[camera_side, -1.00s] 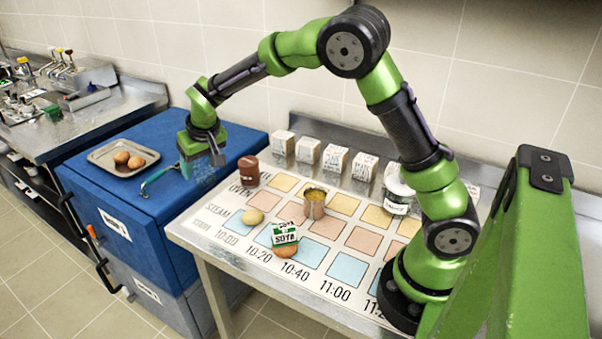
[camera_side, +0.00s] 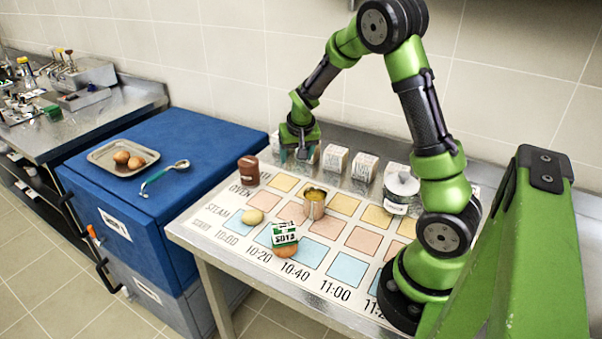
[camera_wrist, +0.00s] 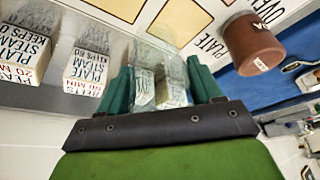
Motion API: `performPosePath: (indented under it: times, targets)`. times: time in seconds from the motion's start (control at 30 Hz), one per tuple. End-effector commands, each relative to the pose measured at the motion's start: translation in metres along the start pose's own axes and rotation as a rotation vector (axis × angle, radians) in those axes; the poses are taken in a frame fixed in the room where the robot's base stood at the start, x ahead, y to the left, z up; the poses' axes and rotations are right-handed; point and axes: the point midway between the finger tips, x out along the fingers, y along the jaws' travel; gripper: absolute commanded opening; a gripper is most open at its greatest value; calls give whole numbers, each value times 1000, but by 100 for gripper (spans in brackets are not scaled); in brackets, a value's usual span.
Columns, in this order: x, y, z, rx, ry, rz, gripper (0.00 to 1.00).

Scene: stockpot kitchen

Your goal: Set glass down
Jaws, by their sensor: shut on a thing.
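The clear glass (camera_wrist: 158,62) shows in the wrist view between the two green fingers of my gripper (camera_wrist: 161,82), which is shut on it. It is see-through, and white lettered blocks show behind it. In the side view my gripper (camera_side: 298,150) is over the back of the table, by the row of white blocks and right of the brown jar (camera_side: 248,170). The glass is hard to make out there. I cannot tell whether its base touches the surface.
White lettered blocks (camera_side: 335,158) line the table's back.

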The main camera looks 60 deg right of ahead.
Motion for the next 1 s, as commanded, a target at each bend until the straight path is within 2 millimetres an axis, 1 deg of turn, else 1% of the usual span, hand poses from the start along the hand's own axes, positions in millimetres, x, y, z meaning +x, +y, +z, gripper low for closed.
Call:
performPosePath:
  times: [0.03, 0.17, 0.3, 0.4, 0.8, 0.83, 0.97, 1.0]
  targets:
    - [6, 0, 2, 0, 0, 1, 29]
    - [16, 0, 6, 0, 0, 1, 29]
    - [36, 0, 14, -1, -2, 1, 29]
    - [43, 0, 18, 0, 0, 0, 29]
    - [48, 0, 19, -1, 2, -1, 29]
    - [48, 0, 19, 0, 1, -1, 69]
    - [47, 0, 19, -1, 1, -1, 89]
    - [47, 0, 19, -1, 1, -1, 90]
